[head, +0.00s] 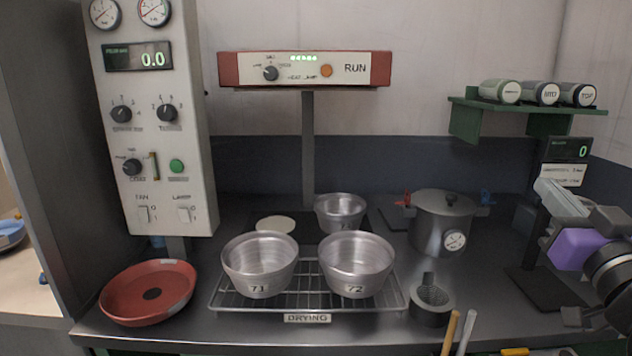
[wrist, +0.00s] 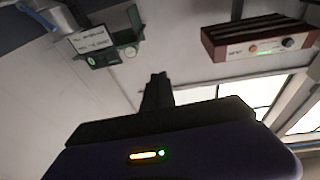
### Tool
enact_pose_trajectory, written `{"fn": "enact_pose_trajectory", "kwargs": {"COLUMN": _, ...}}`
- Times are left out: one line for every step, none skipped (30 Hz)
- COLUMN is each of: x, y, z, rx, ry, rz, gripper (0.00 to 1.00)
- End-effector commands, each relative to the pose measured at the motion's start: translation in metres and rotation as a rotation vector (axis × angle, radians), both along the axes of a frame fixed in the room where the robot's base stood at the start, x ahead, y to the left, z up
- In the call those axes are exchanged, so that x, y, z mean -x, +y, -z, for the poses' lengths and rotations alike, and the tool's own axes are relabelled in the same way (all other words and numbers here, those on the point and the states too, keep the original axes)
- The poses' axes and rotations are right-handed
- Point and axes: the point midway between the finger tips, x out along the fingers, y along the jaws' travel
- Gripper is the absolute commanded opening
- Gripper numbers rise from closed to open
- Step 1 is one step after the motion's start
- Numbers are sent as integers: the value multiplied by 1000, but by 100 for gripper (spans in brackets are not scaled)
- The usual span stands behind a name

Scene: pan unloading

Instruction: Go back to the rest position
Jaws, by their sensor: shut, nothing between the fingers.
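My gripper shows in the wrist view (wrist: 158,85), where its dark fingers are together with nothing between them. In the head view its purple body is at the right edge, to the right of the pot and away from the pans. A metal pan marked 71 (head: 259,262) and one marked 72 (head: 357,262) stand upright side by side on the wire drying rack (head: 307,302). A third metal pan (head: 341,213) stands behind them on a dark surface; its label is partly hidden by pan 72.
A red dish (head: 148,291) lies left of the rack. A lidded pot (head: 442,221) with a gauge and a grey mortar-like cup (head: 432,300) stand to its right. A red heat lamp box (head: 304,69) is overhead. A green shelf (head: 525,105) holds several canisters at right.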

Motion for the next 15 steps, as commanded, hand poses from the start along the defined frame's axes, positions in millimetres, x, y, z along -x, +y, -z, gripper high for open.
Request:
{"fn": "enact_pose_trajectory", "kwargs": {"x": 5, "y": 3, "z": 12, "rx": -20, "ry": -14, "rz": 3, "gripper": 0}}
{"fn": "enact_pose_trajectory", "kwargs": {"x": 9, "y": 5, "z": 17, "rx": -30, "ry": -27, "rz": 8, "gripper": 0}}
{"fn": "enact_pose_trajectory", "kwargs": {"x": 15, "y": 6, "z": 26, "rx": -44, "ry": -42, "rz": 15, "gripper": 0}}
{"fn": "enact_pose_trajectory", "kwargs": {"x": 20, "y": 8, "z": 33, "rx": -54, "ry": -52, "rz": 20, "gripper": 0}}
{"fn": "enact_pose_trajectory", "kwargs": {"x": 25, "y": 10, "z": 41, "rx": -65, "ry": -61, "rz": 24, "gripper": 0}}
{"fn": "enact_pose_trajectory", "kwargs": {"x": 33, "y": 13, "z": 51, "rx": -76, "ry": -72, "rz": 33, "gripper": 0}}
{"fn": "enact_pose_trajectory", "kwargs": {"x": 39, "y": 16, "z": 59, "rx": -85, "ry": -78, "rz": 38, "gripper": 0}}
{"fn": "enact_pose_trajectory", "kwargs": {"x": 45, "y": 18, "z": 67, "rx": -93, "ry": -84, "rz": 44, "gripper": 0}}
{"fn": "enact_pose_trajectory", "kwargs": {"x": 53, "y": 22, "z": 77, "rx": -103, "ry": -90, "rz": 50, "gripper": 0}}
{"fn": "enact_pose_trajectory", "kwargs": {"x": 60, "y": 25, "z": 85, "rx": -108, "ry": -92, "rz": 56, "gripper": 0}}
{"fn": "enact_pose_trajectory", "kwargs": {"x": 66, "y": 27, "z": 93, "rx": -115, "ry": -94, "rz": 62, "gripper": 0}}
{"fn": "enact_pose_trajectory", "kwargs": {"x": 76, "y": 31, "z": 103, "rx": -121, "ry": -94, "rz": 67, "gripper": 0}}
{"fn": "enact_pose_trajectory", "kwargs": {"x": 83, "y": 35, "z": 111, "rx": -126, "ry": -94, "rz": 72, "gripper": 0}}
{"fn": "enact_pose_trajectory", "kwargs": {"x": 90, "y": 38, "z": 118, "rx": -129, "ry": -92, "rz": 77, "gripper": 0}}
{"fn": "enact_pose_trajectory", "kwargs": {"x": 100, "y": 42, "z": 129, "rx": -133, "ry": -88, "rz": 82, "gripper": 0}}
